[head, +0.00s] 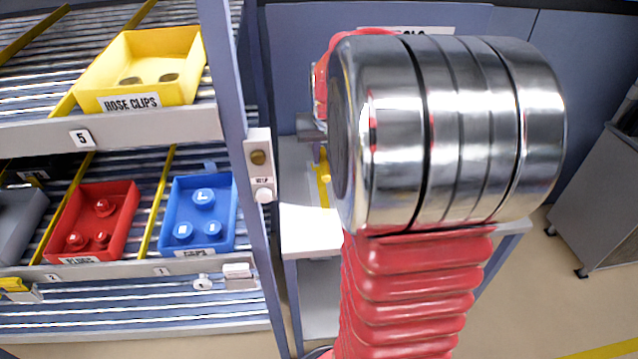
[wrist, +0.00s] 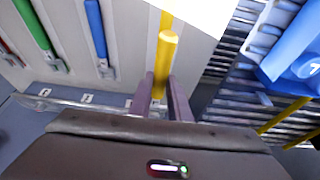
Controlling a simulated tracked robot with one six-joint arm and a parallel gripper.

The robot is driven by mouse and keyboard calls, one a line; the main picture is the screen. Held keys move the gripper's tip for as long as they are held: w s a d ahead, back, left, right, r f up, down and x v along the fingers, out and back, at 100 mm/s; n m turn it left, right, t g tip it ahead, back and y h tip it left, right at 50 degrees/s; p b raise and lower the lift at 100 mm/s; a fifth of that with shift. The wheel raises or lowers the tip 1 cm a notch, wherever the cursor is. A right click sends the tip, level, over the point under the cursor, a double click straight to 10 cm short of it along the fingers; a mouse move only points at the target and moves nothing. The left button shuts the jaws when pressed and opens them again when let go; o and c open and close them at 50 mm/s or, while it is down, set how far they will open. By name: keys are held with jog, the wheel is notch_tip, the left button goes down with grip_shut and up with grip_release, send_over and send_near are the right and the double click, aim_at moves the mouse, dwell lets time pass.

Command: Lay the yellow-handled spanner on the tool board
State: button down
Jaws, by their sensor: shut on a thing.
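In the wrist view my gripper (wrist: 164,92) is shut on the yellow-handled spanner (wrist: 164,58). The rounded handle end sticks out past the fingertips; its metal part cannot be made out. The pale tool board (wrist: 66,22) fills the upper left and holds a blue-handled spanner (wrist: 95,22), a green-handled one (wrist: 31,22) and part of a red-handled one. The held handle is right of the blue one; I cannot tell whether it touches the board. In the head view the yellow handle (head: 325,165) shows above the white bench (head: 302,212); my arm hides most of my gripper.
A rack stands on the left with a yellow hose-clip bin (head: 155,62), a red bin (head: 93,222) and a blue bin (head: 204,215). Its upright post (head: 232,110) is close beside the bench. A grey cabinet (head: 600,190) stands at the right, with open floor before it.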

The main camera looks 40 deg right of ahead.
send_over(323, 191)
jog(key=s, duration=0.1)
jog(key=shift+a+f, duration=0.2)
jog(key=shift+f, duration=1.35)
jog(key=shift+a+f, duration=0.2)
jog(key=shift+f, duration=1.35)
jog(key=shift+f, duration=2)
jog(key=c, duration=1.6)
grip_release()
jog(key=shift+c, duration=0.2)
